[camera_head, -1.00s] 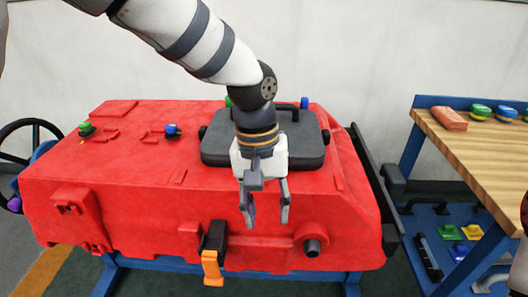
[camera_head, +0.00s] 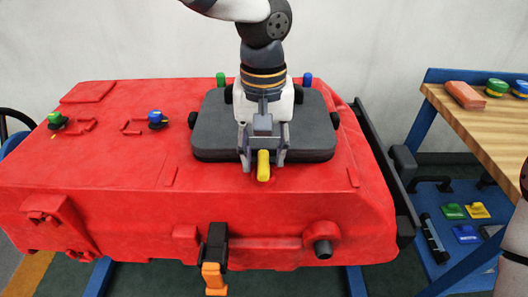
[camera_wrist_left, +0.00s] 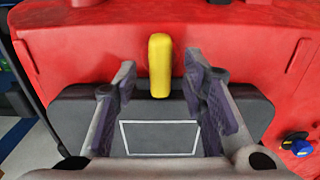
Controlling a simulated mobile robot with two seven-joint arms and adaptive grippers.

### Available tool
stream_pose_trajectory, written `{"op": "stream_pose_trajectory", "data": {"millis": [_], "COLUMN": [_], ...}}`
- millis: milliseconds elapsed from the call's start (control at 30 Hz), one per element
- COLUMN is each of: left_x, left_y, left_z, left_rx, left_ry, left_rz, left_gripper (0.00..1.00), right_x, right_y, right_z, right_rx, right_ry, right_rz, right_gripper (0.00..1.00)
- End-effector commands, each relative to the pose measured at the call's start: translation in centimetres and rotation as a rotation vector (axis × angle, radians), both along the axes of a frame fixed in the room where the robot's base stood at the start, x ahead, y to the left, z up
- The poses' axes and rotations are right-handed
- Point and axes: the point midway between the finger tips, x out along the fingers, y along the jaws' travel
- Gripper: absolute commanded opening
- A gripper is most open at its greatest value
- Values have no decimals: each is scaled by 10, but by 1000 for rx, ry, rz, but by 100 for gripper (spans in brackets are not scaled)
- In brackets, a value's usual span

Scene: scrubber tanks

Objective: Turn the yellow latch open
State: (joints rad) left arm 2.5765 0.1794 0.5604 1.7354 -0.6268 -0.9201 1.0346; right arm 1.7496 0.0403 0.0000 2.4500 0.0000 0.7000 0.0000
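The yellow latch (camera_head: 263,165) stands at the front edge of the dark grey lid (camera_head: 212,128) on top of the red tank (camera_head: 110,180). My left gripper (camera_head: 263,163) is open above that edge, one finger on each side of the latch. In the left wrist view the latch (camera_wrist_left: 160,65) shows upright between the fingertips (camera_wrist_left: 160,72), with gaps on both sides and no contact visible. The lid (camera_wrist_left: 65,125) fills the lower part of that view. Only part of my right arm shows at the right edge; its gripper is out of view.
Green (camera_head: 221,79) and blue (camera_head: 308,79) knobs stand behind the lid. An orange latch (camera_head: 214,278) hangs on the tank's front beside a round port (camera_head: 323,247). A wooden workbench (camera_head: 460,115) stands to the right.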

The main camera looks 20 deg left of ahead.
Motion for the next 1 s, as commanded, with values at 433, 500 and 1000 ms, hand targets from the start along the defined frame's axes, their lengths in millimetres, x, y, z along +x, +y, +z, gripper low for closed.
{"op": "stream_pose_trajectory", "data": {"millis": [433,500,1000], "left_x": [0,0,0], "left_y": [0,0,0], "left_z": [-6,-6,-4], "left_rx": [-1,-1,1], "left_ry": [-1,-1,-5], "left_rz": [1,1,-103], "left_gripper": [11,0,0], "right_x": [0,0,5], "right_y": [0,0,0], "right_z": [0,0,4], "right_rx": [0,0,0], "right_ry": [0,0,-19], "right_rz": [0,0,1], "right_gripper": [40,40,40]}}
